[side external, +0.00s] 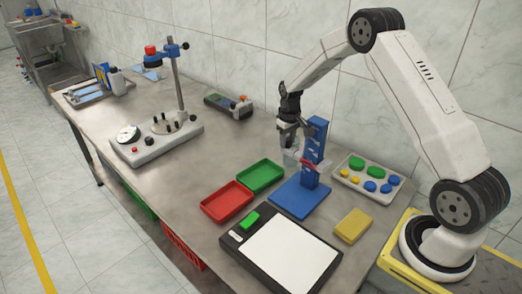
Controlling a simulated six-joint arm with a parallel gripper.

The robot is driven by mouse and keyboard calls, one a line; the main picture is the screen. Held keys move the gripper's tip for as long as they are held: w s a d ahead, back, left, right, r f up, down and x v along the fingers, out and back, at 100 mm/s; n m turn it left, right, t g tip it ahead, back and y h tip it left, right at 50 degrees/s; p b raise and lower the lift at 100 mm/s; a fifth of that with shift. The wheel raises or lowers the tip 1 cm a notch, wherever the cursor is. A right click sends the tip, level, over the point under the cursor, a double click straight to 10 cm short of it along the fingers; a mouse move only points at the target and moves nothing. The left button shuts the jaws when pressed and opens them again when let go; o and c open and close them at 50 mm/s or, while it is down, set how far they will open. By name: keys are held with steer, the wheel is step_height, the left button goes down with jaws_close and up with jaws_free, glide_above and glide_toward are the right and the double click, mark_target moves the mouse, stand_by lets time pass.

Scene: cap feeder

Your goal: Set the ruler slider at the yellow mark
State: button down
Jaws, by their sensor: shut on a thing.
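A blue upright post (317,145) stands on a flat blue base (299,199), with a small red piece (309,164) at mid-height. I cannot tell for sure whether this red piece is the ruler slider. A yellow mark is too small to make out. My gripper (290,148) points down just left of the post's upper part. It is shut on a small clear thing (291,159), which hangs close to the red piece; I cannot tell if they touch. The fingertips are small and partly blurred into the clear thing.
Red (228,202) and green (260,176) trays lie left of the base. A black-framed white panel (290,256) with a green block (249,220) lies in front. A yellow block (352,226) and a tray of coloured pieces (343,182) are right. A device with a pole (178,85) stands farther left.

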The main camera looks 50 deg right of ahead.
steer(key=shift+s+f, duration=0.25)
steer(key=shift+f, duration=0.15)
stand_by(0.4)
steer(key=shift+c, duration=2.2)
jaws_free()
steer(key=shift+w+r, duration=0.2)
steer(key=shift+r, duration=0.05)
steer(key=shift+r, duration=0.4)
steer(key=shift+d+r, duration=0.15)
steer(key=shift+r, duration=3.45)
steer(key=shift+a, duration=0.25)
